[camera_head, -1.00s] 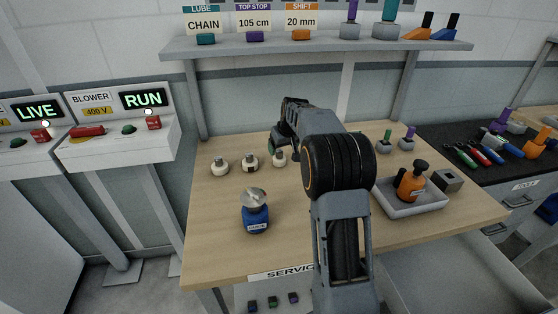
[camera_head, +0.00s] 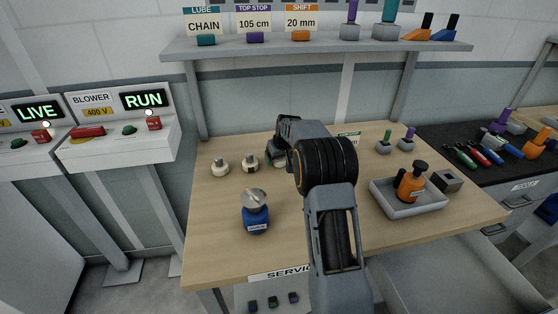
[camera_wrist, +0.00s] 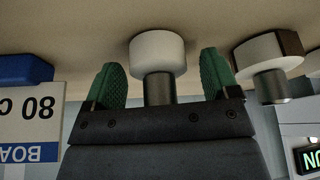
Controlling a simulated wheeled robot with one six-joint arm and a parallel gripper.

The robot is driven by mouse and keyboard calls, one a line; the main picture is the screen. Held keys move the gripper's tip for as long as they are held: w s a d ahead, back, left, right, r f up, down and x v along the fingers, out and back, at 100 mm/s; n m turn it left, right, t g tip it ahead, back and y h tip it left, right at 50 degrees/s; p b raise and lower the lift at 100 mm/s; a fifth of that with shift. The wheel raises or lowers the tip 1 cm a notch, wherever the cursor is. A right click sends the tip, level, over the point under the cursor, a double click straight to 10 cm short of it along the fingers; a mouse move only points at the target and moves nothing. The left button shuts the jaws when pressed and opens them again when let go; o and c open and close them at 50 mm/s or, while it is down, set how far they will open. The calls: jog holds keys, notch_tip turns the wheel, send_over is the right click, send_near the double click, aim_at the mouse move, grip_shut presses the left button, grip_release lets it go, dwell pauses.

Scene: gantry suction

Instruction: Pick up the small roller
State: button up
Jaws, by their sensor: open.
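Three short rollers stand in a row at the back left of the wooden bench: a pale one (camera_head: 220,168), one with a dark brown patch (camera_head: 250,165), and a third (camera_head: 280,162) mostly hidden by my gripper (camera_head: 272,148). In the wrist view, a white roller (camera_wrist: 157,52) with a grey stem (camera_wrist: 159,89) lies between the green fingertips of my gripper (camera_wrist: 161,78). Gaps show on both sides, so the open fingers do not grip it. The brown-and-white roller (camera_wrist: 262,55) is just right of the right finger there. I cannot tell which is smallest.
A grey tray (camera_head: 418,208) with an orange bottle (camera_head: 411,184) is at the right, beside a grey block (camera_head: 447,181). A sign (camera_wrist: 28,118) stands left in the wrist view. The bench's front middle is clear.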

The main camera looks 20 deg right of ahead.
jog(key=c, duration=1)
jog(key=shift+c, duration=0.2)
jog(key=shift+r, duration=0.2)
